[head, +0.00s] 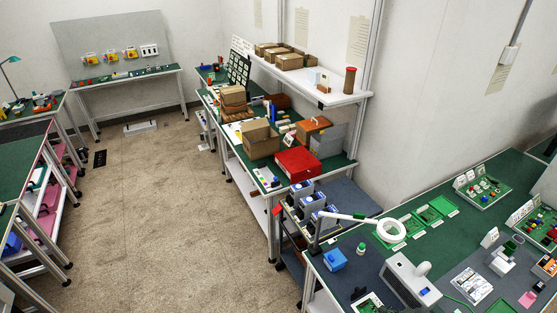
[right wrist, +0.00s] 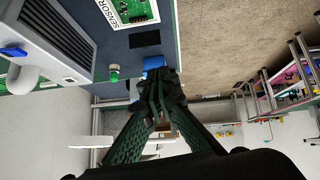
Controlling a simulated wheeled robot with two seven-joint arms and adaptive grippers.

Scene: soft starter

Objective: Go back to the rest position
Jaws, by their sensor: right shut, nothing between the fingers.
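My right gripper (right wrist: 163,92) shows in the right wrist view, with its dark green fingers brought together at the tips and nothing between them. Beyond the fingertips in that view are a small blue box (right wrist: 154,62) and the edge of a workbench. I cannot tell the exact gap between fingertips and box. In the head view the same blue box (head: 334,260) stands on the near workbench (head: 440,236) at the right, and I make out no gripper there. My left gripper is in neither view.
The near bench also holds a grey vented unit (head: 410,283), a green-capped bottle (head: 361,249), a white ring lamp (head: 391,231) and green trays (head: 436,209). A bench with a red box (head: 298,163) and cartons stands behind it. The floor (head: 150,220) at centre left is clear.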

